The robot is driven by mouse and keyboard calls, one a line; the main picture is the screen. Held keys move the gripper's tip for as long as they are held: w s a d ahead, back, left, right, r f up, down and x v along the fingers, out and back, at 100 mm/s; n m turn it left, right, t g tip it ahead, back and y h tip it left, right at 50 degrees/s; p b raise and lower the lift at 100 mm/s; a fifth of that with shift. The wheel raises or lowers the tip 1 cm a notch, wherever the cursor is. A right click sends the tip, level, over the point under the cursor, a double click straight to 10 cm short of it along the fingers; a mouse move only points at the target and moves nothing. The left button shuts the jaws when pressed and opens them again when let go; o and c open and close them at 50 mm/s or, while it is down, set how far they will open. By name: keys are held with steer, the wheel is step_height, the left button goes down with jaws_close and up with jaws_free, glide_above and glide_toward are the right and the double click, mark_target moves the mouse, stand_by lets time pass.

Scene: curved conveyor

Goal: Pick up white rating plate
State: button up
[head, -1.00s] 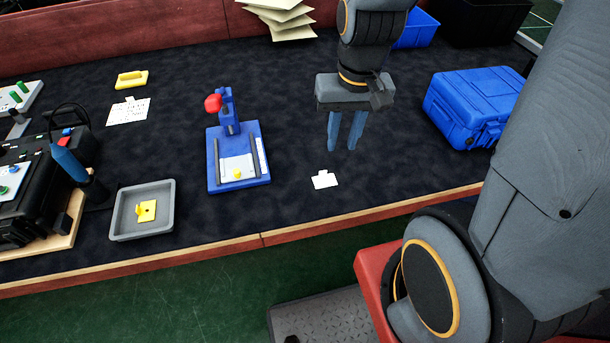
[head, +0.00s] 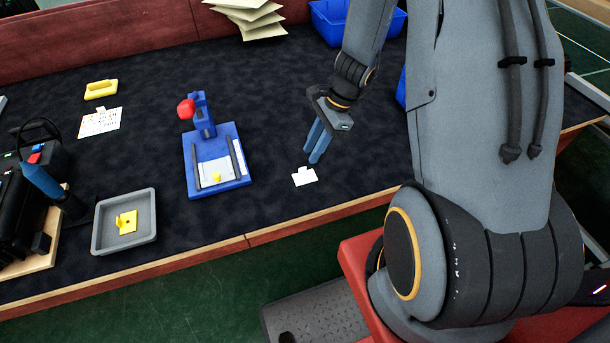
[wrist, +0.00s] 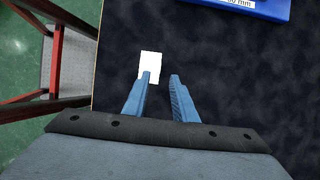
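The white rating plate (head: 305,177) lies flat on the dark table top near its front edge, right of the blue fixture. In the wrist view the plate (wrist: 150,66) is just beyond the tip of the left finger, which slightly overlaps its lower edge. My gripper (head: 312,160) has blue fingers pointing down, just behind the plate in the head view. In the wrist view my gripper (wrist: 161,76) is open, with an empty gap between the fingers. I cannot tell the exact height of the fingertips above the table.
The blue fixture (head: 230,179) with a red knob stands left of the plate. A grey tray (head: 99,233) holding a yellow part is further left. A printed white sheet (head: 100,122) and a yellow block (head: 101,89) lie at the back left. Blue bins are behind my arm.

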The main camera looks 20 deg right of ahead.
mark_target(305, 175)
steer(key=shift+p+x, duration=0.9)
steer(key=shift+x, duration=1.95)
jaws_close()
